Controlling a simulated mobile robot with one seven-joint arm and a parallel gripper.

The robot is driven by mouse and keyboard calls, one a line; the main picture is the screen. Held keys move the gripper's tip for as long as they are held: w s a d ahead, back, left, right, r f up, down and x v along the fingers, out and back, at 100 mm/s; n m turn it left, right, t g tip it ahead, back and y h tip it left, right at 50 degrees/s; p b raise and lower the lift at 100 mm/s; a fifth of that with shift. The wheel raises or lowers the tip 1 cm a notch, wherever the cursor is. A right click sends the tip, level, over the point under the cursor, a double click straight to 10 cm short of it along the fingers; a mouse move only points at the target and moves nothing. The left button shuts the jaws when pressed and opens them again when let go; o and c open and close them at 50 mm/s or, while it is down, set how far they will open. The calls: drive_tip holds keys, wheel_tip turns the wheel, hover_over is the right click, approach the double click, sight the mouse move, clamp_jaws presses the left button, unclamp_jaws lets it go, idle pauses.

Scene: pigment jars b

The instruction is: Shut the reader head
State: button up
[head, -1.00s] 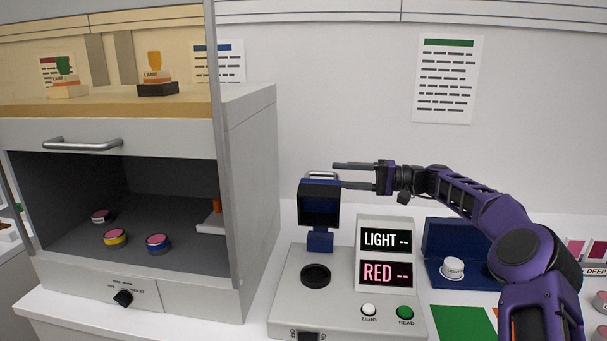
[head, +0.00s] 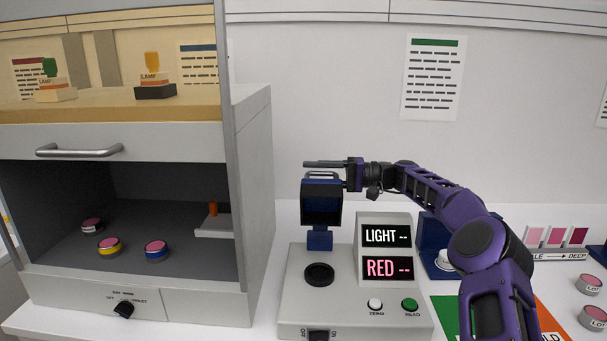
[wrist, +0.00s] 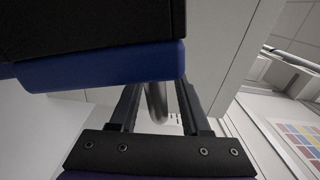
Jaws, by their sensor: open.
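The reader head (head: 321,203) is a dark blue block with a black inner face, raised upright on its hinge above the grey reader (head: 300,300). A metal handle (head: 323,174) is on its top edge. My gripper (head: 318,172) is open at the top of the head, level with the handle. In the wrist view the handle (wrist: 157,104) lies between my two open fingers (wrist: 158,100), and the dark blue head (wrist: 105,66) fills the upper left. The head hides part of my lower finger in the head view.
The reader has a round dark well (head: 319,274), a display (head: 386,250) and two buttons. A cabinet (head: 250,180) with several jars stands on the left. A blue case (head: 430,245) is partly behind my arm. Papers hang on the wall.

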drive_tip(key=shift+a, duration=0.4)
clamp_jaws()
drive_tip(key=shift+r, duration=0.1)
idle(1.3)
